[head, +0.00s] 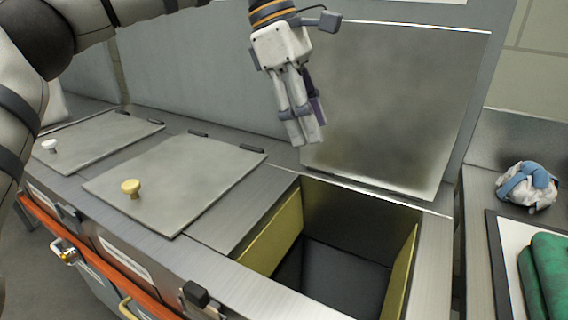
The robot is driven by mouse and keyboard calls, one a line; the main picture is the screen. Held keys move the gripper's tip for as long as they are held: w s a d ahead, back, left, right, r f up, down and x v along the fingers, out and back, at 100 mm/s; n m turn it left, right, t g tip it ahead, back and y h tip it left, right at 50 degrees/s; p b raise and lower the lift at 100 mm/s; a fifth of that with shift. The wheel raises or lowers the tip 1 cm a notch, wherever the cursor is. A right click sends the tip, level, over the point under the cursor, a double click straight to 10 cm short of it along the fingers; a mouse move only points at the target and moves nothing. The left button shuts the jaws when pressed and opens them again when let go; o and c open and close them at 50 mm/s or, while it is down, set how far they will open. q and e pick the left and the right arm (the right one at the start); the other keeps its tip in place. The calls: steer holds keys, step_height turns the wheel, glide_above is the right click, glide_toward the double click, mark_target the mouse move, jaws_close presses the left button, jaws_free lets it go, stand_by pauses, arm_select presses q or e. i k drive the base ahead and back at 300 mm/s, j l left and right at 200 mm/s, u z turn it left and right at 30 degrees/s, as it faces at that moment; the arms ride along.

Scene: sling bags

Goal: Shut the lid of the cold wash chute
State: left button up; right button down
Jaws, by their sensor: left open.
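One chute lid (392,105) stands open at the right, tilted up against the back panel on its rear edge. Below it is an open square chute (345,262) with yellow side walls and a dark inside. Two more lids lie shut to the left: one with a yellow knob (178,178) and one with a white knob (92,140). I cannot read which chute is marked cold wash. My left gripper (308,140) is open and empty, pointing down, in front of the raised lid's left edge and above the chute's rear. My right gripper is out of view.
An orange rail (92,262) runs along the counter's front, with latches and labels too small to read. On the right counter lie a blue and white cloth bundle (527,187) and a green folded cloth (546,272) on a tray (495,262).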

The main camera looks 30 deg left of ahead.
mark_target(395, 98)
steer(key=k, duration=1.5)
